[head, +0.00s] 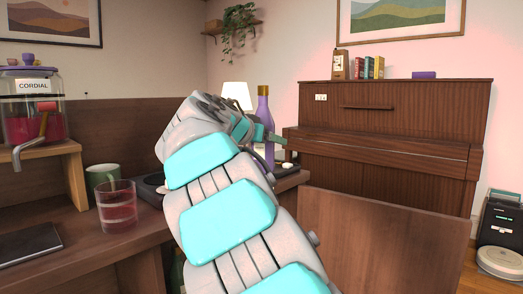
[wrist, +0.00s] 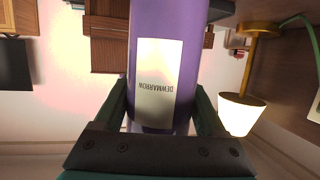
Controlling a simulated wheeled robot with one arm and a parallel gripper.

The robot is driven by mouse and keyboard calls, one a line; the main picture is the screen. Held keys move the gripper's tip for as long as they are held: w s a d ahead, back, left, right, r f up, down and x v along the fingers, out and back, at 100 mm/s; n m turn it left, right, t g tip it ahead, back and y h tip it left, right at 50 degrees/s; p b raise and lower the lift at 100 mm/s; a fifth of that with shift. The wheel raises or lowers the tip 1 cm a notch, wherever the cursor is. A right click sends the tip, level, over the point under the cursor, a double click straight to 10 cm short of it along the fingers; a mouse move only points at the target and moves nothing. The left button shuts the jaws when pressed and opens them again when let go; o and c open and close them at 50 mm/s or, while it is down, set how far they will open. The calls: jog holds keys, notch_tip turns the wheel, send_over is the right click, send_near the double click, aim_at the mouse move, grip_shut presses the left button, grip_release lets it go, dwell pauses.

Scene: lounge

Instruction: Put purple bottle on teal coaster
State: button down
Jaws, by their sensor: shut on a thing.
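The purple bottle (head: 263,106) has a gold top and is upright in the head view, just beyond my arm. Its lower part is partly hidden by my arm, and I cannot tell whether its base touches the desk. My gripper (head: 262,138) is shut on it. In the wrist view, which is upside down, the purple bottle (wrist: 160,35) fills the middle, with a pale label reading DEWMARROW. The dark green fingers of my gripper (wrist: 160,100) lie on both sides of it. I see no teal coaster in either view; my arm covers much of the desk.
A green mug (head: 101,176) and a glass of pink drink (head: 117,207) stand left of my arm. A cordial dispenser (head: 32,108) stands on a wooden stand. A lamp (head: 237,95) is behind the gripper. A chair back or panel (head: 385,235) is at right, before the piano (head: 395,120).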

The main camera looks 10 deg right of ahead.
jog(key=w+p, duration=0.1)
jog(key=w, duration=0.5)
jog(key=shift+w+a+f, duration=0.2)
jog(key=shift+w+f, duration=0.15)
jog(key=shift+w, duration=0.05)
jog(key=shift+f, duration=1.65)
jog(key=shift+f, duration=0.2)
grip_release()
jog(key=shift+r, duration=0.2)
jog(key=b+v, duration=0.1)
jog(key=v, duration=1.1)
